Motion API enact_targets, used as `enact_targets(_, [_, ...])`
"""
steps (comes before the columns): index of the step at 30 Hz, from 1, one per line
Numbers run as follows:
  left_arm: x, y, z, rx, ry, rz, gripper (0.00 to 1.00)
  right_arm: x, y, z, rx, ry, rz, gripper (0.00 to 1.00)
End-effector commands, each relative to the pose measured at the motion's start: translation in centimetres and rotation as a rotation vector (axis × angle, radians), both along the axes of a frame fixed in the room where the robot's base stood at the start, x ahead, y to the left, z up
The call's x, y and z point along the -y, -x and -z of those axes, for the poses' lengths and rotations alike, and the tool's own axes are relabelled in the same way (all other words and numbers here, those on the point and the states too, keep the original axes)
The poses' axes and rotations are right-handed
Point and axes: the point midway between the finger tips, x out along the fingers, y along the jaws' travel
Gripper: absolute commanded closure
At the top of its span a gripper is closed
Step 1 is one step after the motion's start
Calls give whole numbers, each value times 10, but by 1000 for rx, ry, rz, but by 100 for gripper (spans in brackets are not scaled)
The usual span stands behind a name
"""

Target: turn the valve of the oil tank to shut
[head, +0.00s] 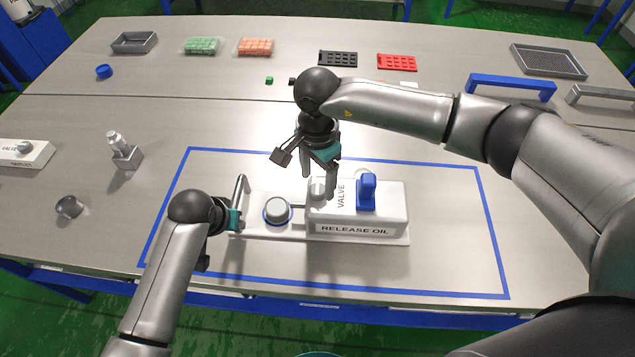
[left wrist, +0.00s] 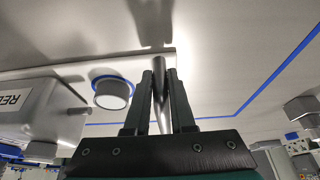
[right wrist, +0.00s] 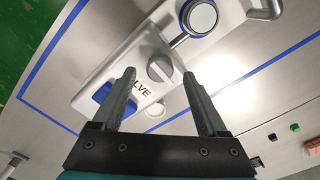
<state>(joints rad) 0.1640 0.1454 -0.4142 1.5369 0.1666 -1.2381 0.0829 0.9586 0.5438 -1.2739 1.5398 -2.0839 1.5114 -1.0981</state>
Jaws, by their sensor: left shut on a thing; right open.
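The white oil tank (head: 385,222) is labelled RELEASE OIL and stands inside the blue rectangle. Its grey valve knob (right wrist: 160,68) sits beside the word VALVE; in the head view the right gripper partly covers it. A blue block-shaped part (head: 367,192) stands on the tank top. My right gripper (head: 318,180) is open and points down above the knob, which shows between its fingertips in the right wrist view. My left gripper (head: 236,218) is shut on a metal handle (left wrist: 163,112) at the left end of the base plate.
A round grey cap with a blue ring (head: 277,210) sits between handle and tank. Another white valve box (head: 25,152), a metal fitting (head: 124,152) and a metal ring (head: 69,207) lie to the left. Trays and blocks stand at the back. The table right of the tank is clear.

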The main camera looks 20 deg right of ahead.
Motion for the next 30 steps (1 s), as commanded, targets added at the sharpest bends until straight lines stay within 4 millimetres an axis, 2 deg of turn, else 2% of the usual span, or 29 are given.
enact_targets(3, [1, 1, 1, -4, 0, 1, 100, 0, 0, 15, -2, 1, 1, 24])
enact_targets(6, [1, 1, 1, -4, 0, 1, 100, 0, 0, 21, 0, -1, 0, 24])
enact_targets(16, [1, 1, 1, -4, 0, 1, 100, 0, 0, 23, 1, 0, 0, 25])
enact_targets(30, [1, 1, 1, -4, 0, 1, 100, 0, 0, 23, 1, 0, 1, 78])
